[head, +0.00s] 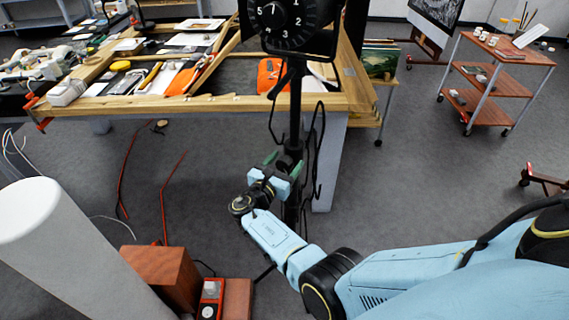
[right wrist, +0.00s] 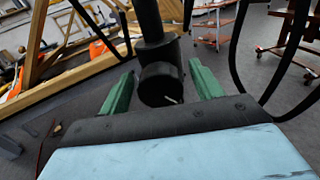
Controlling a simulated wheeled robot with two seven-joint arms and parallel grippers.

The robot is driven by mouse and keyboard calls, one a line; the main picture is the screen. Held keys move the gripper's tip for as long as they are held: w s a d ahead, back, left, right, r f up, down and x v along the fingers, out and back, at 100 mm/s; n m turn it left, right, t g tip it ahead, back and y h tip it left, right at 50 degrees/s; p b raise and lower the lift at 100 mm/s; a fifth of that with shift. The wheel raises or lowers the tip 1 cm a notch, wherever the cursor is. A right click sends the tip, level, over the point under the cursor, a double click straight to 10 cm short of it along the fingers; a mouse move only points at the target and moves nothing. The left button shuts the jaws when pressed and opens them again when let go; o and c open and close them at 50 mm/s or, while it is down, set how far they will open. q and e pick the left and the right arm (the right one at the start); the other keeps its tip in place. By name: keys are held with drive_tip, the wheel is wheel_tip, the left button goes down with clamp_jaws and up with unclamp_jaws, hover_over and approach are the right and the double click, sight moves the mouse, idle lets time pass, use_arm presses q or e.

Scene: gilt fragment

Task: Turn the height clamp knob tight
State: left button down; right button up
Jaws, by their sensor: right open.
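A black stand pole (head: 295,105) rises in the middle of the head view and carries a black dial unit (head: 283,20) at its top. The dark height clamp knob (right wrist: 158,88) is on the clamp collar of the pole (right wrist: 149,20) in the right wrist view. A small pale mark shows on the knob's lower right. My right gripper (head: 284,163) is at the pole, and its green fingers also show in the right wrist view (right wrist: 161,72). They are open, one on each side of the knob, with visible gaps. The head view largely hides the knob. My left gripper is out of view.
A wooden workbench (head: 190,103) with tools and orange cloths stands behind the pole. Black cables (head: 318,150) hang beside the pole. A shelved trolley (head: 495,75) stands at the back right. A white cylinder (head: 60,250) and brown blocks (head: 165,275) are at the lower left.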

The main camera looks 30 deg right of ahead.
drive_tip(key=c, duration=1)
